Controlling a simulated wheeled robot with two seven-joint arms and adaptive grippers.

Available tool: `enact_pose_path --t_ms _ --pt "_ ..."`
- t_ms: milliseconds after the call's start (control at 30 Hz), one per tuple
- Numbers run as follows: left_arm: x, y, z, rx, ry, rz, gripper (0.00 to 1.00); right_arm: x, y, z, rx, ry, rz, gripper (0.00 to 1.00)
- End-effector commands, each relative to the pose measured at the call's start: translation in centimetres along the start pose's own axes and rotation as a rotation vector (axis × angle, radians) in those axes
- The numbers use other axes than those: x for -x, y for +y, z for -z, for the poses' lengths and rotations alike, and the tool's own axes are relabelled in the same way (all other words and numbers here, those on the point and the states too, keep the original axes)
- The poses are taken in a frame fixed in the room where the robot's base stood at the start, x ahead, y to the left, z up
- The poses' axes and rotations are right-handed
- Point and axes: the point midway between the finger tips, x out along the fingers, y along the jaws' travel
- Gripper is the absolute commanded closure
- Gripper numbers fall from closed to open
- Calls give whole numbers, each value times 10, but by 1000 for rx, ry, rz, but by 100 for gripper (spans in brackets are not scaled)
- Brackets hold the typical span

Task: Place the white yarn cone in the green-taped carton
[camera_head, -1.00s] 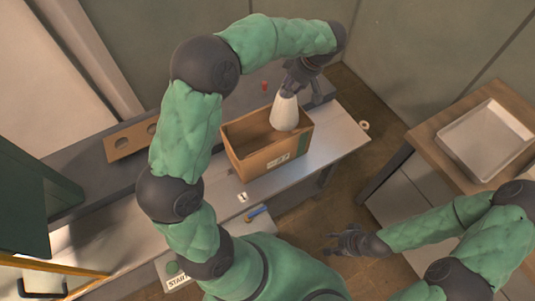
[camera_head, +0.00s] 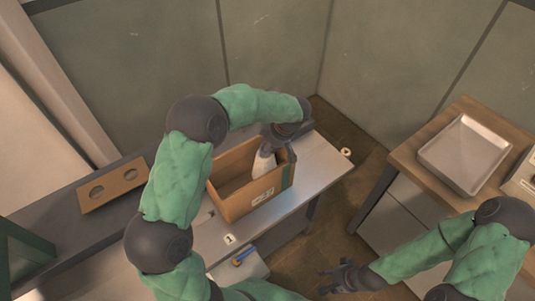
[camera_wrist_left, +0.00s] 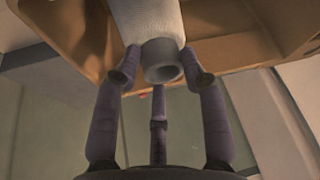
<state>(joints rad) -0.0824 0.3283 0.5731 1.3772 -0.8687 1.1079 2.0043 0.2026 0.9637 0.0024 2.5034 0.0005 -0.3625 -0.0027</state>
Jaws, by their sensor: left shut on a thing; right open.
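The white yarn cone (camera_head: 264,162) is inside the right part of the open brown carton (camera_head: 232,207), which has a strip of green tape on its front side. My left gripper (camera_head: 277,138) reaches over the carton's right back corner and is shut on the cone. In the left wrist view the fingers (camera_wrist_left: 160,78) close around the cone's narrow end (camera_wrist_left: 160,50), with the carton walls (camera_wrist_left: 240,35) around it. Whether the cone touches the carton floor is hidden. My right gripper (camera_head: 340,278) is open and empty, low over the floor.
The carton stands on a grey bench (camera_head: 318,160). A board with two holes (camera_head: 113,186) lies at the left. A small ring (camera_head: 346,152) is at the bench's right end. A metal tray (camera_head: 464,153) rests on a wooden-topped cabinet at the right.

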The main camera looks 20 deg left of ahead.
Motion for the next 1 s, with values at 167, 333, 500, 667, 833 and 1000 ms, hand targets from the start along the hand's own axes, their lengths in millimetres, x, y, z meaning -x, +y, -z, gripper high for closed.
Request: enact_pose_path --t_ms 167,333,500,667,833,1000 --pt "-25 1 -11 -1 0 1 100 -6 2 0 0 0 0 50" --pt "-28 2 -12 1 0 -2 100 -6 2 0 0 0 0 50" --pt "-28 2 -12 1 0 -2 100 -7 2 0 0 0 0 50" --pt "-29 1 -13 0 0 0 33 -7 2 0 0 0 0 50" --pt "-29 1 -13 0 0 0 33 -7 2 0 0 0 0 50" --pt "-28 1 -12 0 0 0 33 -6 2 0 0 0 0 50"
